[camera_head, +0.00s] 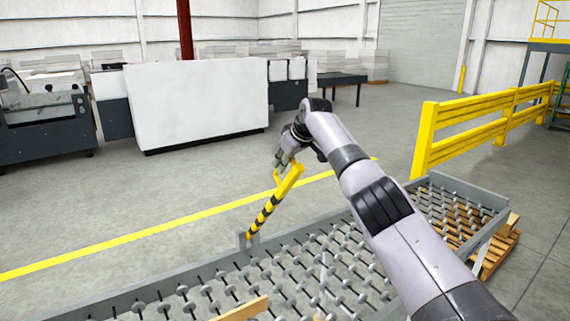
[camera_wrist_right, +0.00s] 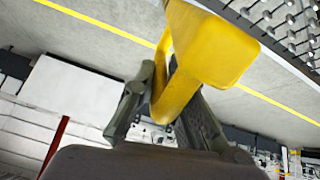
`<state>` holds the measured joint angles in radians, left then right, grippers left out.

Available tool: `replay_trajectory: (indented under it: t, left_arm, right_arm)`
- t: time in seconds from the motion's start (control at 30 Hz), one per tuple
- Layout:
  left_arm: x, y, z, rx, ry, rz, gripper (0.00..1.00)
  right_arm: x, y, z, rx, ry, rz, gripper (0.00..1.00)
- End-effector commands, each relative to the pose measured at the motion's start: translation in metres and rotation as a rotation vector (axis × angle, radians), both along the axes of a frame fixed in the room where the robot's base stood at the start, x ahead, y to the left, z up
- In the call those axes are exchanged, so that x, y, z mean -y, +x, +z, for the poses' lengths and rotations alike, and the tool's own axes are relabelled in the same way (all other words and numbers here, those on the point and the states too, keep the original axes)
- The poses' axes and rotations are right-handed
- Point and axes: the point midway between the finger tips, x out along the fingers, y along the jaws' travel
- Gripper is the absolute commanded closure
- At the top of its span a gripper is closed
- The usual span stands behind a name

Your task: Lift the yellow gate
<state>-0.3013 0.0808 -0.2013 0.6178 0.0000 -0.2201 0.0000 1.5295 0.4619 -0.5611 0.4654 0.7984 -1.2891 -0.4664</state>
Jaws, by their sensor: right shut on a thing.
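The yellow gate (camera_head: 268,210) is a bar with black bands. It stands tilted up from a grey bracket on the far rail of the roller conveyor, leaning to the right, with a yellow handle loop at its upper end. My right gripper (camera_head: 283,160) is at that loop and shut on it. In the right wrist view the yellow loop (camera_wrist_right: 212,52) fills the upper middle, with the gripper's fingers (camera_wrist_right: 165,105) around its lower part. My left gripper is not in view.
The grey roller conveyor (camera_head: 115,312) runs across the front. A yellow guard rail (camera_head: 470,133) stands at the right, and a wooden pallet (camera_head: 498,252) lies under the conveyor's right end. A white machine panel (camera_head: 198,100) stands at the back. The floor between is clear.

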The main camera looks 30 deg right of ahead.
Motion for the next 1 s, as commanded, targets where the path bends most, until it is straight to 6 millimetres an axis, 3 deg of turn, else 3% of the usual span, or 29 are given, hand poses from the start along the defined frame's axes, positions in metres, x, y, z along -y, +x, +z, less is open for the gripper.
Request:
replay_trajectory:
  t: [0.2,0.23,0.53,1.0]
  left_arm:
    - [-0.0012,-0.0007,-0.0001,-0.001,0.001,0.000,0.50]
    - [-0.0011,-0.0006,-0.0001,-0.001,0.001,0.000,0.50]
    - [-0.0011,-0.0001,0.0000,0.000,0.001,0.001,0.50]
    - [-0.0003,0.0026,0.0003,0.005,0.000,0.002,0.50]
  right_arm:
    - [-0.0006,0.0002,-0.0002,0.000,-0.001,0.002,1.00]
    - [-0.0006,0.0001,-0.0002,0.000,-0.001,0.002,0.87]
    - [-0.0015,0.0000,-0.0013,-0.002,0.000,0.003,0.67]
    - [0.0008,-0.0040,0.0056,0.001,-0.001,0.002,0.67]
